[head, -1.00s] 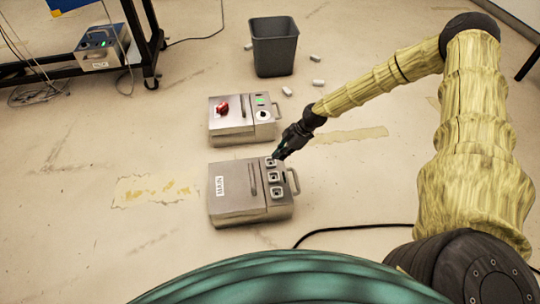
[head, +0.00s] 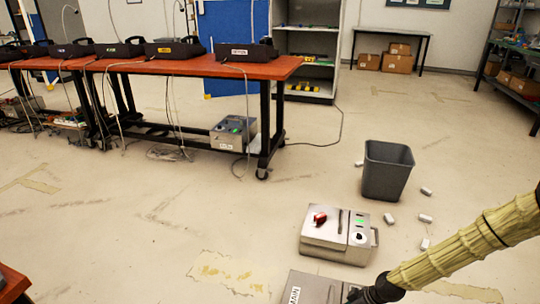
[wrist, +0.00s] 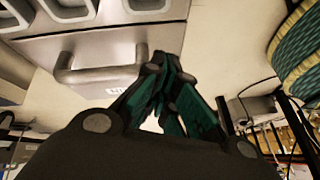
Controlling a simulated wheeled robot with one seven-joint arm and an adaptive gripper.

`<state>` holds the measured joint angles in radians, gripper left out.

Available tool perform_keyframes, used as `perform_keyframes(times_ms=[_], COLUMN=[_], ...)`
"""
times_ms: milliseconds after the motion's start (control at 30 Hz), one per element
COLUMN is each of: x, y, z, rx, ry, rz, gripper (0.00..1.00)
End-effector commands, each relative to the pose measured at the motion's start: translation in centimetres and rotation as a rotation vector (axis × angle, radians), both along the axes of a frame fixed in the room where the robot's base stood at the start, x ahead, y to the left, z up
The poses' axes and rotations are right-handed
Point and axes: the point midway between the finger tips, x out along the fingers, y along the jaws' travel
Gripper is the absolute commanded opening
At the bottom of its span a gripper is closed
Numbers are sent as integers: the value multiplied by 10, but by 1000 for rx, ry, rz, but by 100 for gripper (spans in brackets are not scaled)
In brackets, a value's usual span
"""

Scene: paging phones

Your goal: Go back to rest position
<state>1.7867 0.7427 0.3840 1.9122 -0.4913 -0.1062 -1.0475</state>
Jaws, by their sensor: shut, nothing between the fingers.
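My gripper (wrist: 168,60) shows in the wrist view with its dark green fingers drawn together at the tips and nothing between them. It is beside the metal box with square sockets and a bar handle (wrist: 95,85), which fills the upper left there. I cannot tell whether the fingers touch the handle. In the head view my arm (head: 465,250) enters from the right, and the fingertips are below the picture. The top of the nearer metal box (head: 310,287) shows at the bottom edge.
A second metal box (head: 325,245) with a red part and green light stands behind it. A grey bin (head: 387,170) and several white pieces (head: 425,218) lie beyond. A long table (head: 200,66) with phones stands at the back left. Open floor (head: 120,220) lies to the left.

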Motion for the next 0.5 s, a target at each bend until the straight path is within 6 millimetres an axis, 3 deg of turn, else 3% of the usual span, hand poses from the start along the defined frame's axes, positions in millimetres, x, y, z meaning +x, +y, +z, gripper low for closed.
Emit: perform_keyframes(times_ms=[33,200,500], x=[-15,-63,-151], y=[15,48,71], z=[-4,-17,-29], rx=[-4,-30,-132], ry=[34,143,300], rz=[-27,-161,-416], gripper=[0,0,0])
